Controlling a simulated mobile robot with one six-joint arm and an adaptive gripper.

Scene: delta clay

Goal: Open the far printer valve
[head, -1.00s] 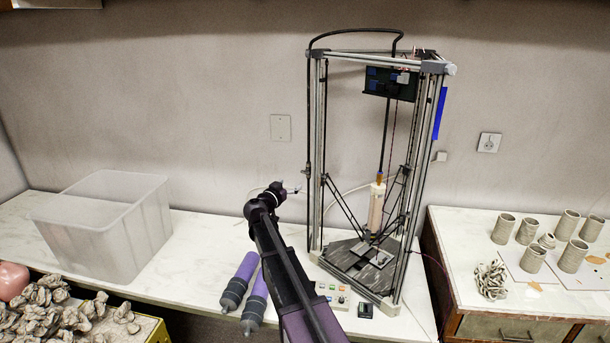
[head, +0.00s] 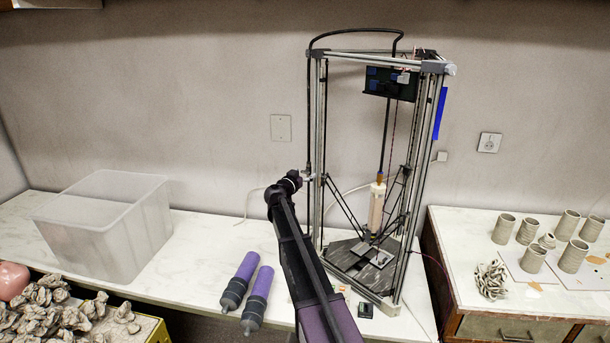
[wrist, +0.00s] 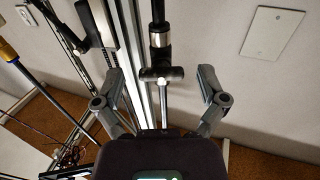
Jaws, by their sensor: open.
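The delta clay printer (head: 318,130) stands on the white counter, a tall metal frame with a black hose looping over its top. In the wrist view a dark valve (wrist: 160,72) with a crosswise handle sits on a vertical pipe beside the printer's metal post (wrist: 133,45). My gripper (wrist: 160,92) is open, its two grey fingers on either side of the valve and pipe, with gaps on both sides. I cannot tell whether the handle lies between the fingertips in depth. In the head view my gripper (head: 306,177) is at the printer's left post; the valve is too small to make out there.
A clear bin (head: 100,235) stands on the counter at left. Purple cartridges (head: 240,278) lie left of my arm. Clay cups (head: 533,258) stand on the right cabinet. A wall plate (wrist: 272,32) is right of the pipe. The counter between bin and cartridges is clear.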

